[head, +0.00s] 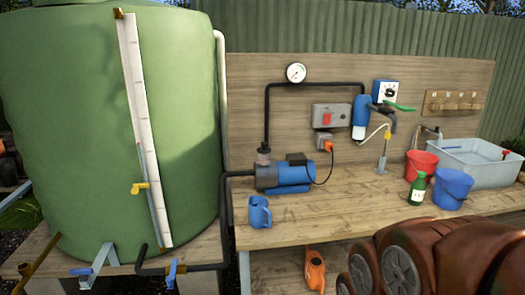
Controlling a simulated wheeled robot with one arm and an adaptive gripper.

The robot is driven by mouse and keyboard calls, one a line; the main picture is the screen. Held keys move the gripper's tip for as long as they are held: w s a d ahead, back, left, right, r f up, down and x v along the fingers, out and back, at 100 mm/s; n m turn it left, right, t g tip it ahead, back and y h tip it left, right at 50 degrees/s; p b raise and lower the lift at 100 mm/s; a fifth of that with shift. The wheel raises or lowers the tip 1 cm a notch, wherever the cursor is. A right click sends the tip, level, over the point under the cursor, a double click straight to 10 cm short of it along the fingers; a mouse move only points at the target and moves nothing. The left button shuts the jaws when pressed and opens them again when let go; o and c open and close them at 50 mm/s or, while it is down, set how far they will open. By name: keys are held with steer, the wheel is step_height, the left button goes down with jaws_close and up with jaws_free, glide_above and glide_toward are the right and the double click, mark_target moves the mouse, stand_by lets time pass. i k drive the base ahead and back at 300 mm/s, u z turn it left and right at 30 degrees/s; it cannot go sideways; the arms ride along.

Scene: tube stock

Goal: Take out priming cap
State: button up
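A blue pump (285,176) sits on the wooden bench, left of its middle. A dark vertical pipe with a grey fitting (263,155) rises from the pump's left end. A dark box sits on top of the pump body. I cannot make out a separate priming cap on the pump at this size. My gripper is not in this view.
A blue jug (259,212) stands in front of the pump. A large green tank (85,125) stands at left. Red (421,165) and blue (452,188) buckets, a green bottle (417,188) and a grey basin (478,165) stand at right. Bare bench lies between jug and bottle.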

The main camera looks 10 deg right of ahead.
mark_target(264, 150)
steer(key=z, duration=1.9)
steer(key=i, duration=2.3)
steer(key=u, duration=3.4)
steer(key=i, duration=1)
